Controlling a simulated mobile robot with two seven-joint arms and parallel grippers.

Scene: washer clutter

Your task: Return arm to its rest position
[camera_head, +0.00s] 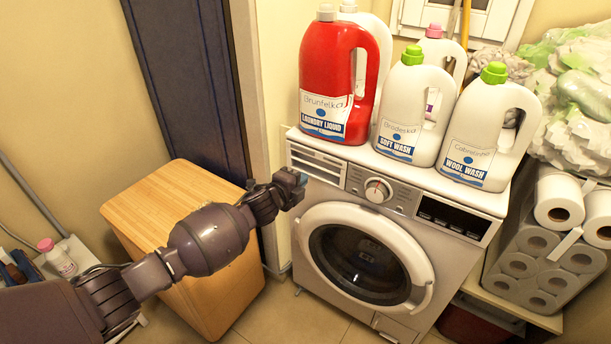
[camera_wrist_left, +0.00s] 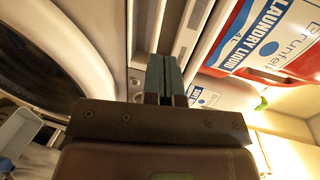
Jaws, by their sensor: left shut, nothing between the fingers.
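My left arm comes in from the left in the head view. My left gripper (camera_head: 298,180) is in front of the upper left of the washing machine (camera_head: 310,235), near its detergent drawer (camera_head: 318,163). In the left wrist view, the fingers of the left gripper (camera_wrist_left: 165,75) are together with nothing between them. I cannot tell from these views whether the fingertips touch the machine. The washer's round door (camera_head: 365,262) is closed. My right gripper is not in view.
Several detergent bottles, one a red bottle (camera_head: 335,75), stand on the washer. A wooden cabinet (camera_head: 180,195) stands below and behind my left arm. Toilet roll packs (camera_head: 545,265) are at the right. Some tiled floor (camera_head: 285,315) is clear in front.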

